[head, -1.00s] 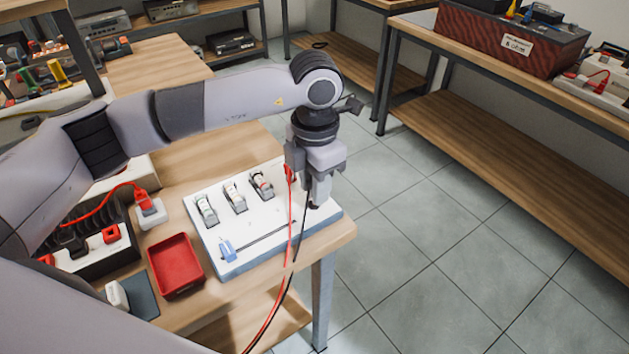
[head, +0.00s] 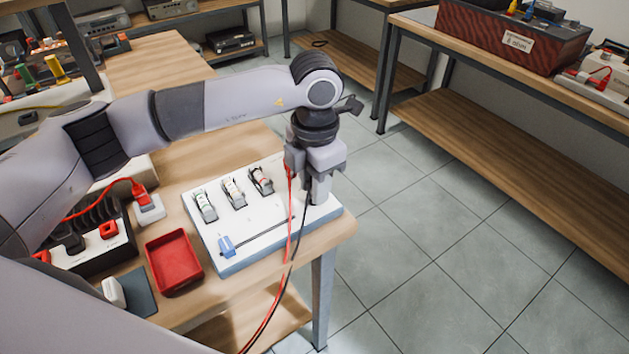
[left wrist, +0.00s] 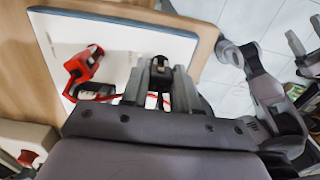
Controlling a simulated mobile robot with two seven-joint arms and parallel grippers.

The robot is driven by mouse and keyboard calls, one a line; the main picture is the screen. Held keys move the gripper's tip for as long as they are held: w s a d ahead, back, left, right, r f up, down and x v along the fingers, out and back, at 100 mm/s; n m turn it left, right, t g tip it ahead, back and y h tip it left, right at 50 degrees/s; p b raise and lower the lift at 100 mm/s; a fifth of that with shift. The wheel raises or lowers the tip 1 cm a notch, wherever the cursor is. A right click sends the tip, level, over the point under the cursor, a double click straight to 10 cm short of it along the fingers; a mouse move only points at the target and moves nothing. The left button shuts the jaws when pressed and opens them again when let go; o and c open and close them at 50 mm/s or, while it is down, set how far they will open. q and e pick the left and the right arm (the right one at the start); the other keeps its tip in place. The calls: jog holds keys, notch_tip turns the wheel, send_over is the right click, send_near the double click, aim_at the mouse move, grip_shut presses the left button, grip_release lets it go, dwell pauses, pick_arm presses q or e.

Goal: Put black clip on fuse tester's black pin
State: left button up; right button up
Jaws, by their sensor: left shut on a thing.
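The fuse tester (head: 265,243) is a white board at the table's front right corner; its near part also shows in the left wrist view (left wrist: 120,42). My left gripper (head: 319,198) points down over its right end. In the left wrist view the gripper (left wrist: 158,85) is shut on the black clip (left wrist: 159,63). In the head view the fingers hide the clip, and its black cable (head: 304,218) hangs to the left of them. The black pin is hidden, so I cannot tell whether the clip touches it. My right gripper (left wrist: 305,45) shows only in the left wrist view, at the right edge, fingers apart.
A red clip (left wrist: 83,66) stands on the board beside my gripper, with a red cable (head: 291,215). Open floor is at right.

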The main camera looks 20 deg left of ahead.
dwell(0.3)
pick_arm(q)
jog(key=o, duration=1)
jog(key=shift+c, duration=0.2)
jog(key=shift+r, duration=3.55)
